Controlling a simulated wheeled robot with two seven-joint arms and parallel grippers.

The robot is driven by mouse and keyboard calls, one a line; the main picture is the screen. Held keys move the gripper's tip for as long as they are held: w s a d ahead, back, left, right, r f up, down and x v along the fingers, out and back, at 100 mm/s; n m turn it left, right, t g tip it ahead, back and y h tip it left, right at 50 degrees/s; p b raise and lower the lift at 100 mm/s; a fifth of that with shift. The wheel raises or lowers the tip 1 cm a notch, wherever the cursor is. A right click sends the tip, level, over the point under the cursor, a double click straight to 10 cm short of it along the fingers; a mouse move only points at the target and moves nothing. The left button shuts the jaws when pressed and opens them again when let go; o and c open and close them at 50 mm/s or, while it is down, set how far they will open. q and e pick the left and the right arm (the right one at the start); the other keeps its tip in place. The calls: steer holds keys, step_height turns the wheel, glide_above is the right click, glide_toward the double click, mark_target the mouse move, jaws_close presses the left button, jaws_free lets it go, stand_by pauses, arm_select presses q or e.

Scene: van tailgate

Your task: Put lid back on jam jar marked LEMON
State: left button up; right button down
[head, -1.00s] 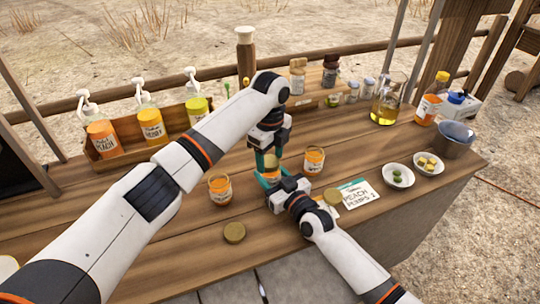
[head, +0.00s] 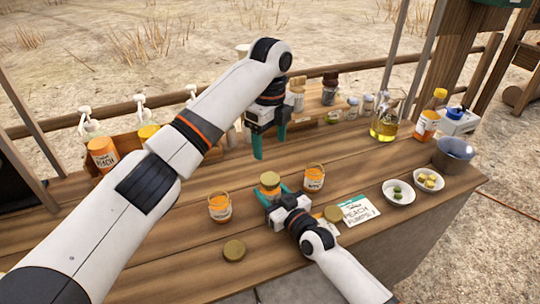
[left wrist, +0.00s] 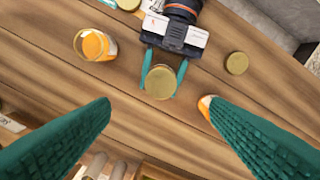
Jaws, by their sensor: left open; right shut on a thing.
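A small orange jam jar (head: 269,187) stands on the wooden counter with a gold lid (left wrist: 160,82) on its top. My right gripper (head: 270,194) is shut around this jar, one teal finger on each side. My left gripper (head: 270,147) is open and empty, raised above and behind the jar. In the left wrist view its fingers are spread wide. Open orange jars stand to the left (head: 220,208) and right (head: 314,178) of the held jar. Loose gold lids lie at the front left (head: 234,250) and by the card (head: 333,213). I cannot read LEMON on any jar.
A card reading PEACH (head: 357,209) lies right of my right gripper. Two white bowls (head: 398,200) sit further right. A crate of pump bottles (head: 103,153) stands at the back left, an oil jug (head: 385,124) at the back right.

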stand_by(0.3)
steer(key=c, duration=0.5)
jaws_free()
steer(key=shift+s, duration=0.1)
steer(key=v, duration=1.1)
steer(key=shift+s+d, duration=0.25)
steer(key=shift+s, duration=0.1)
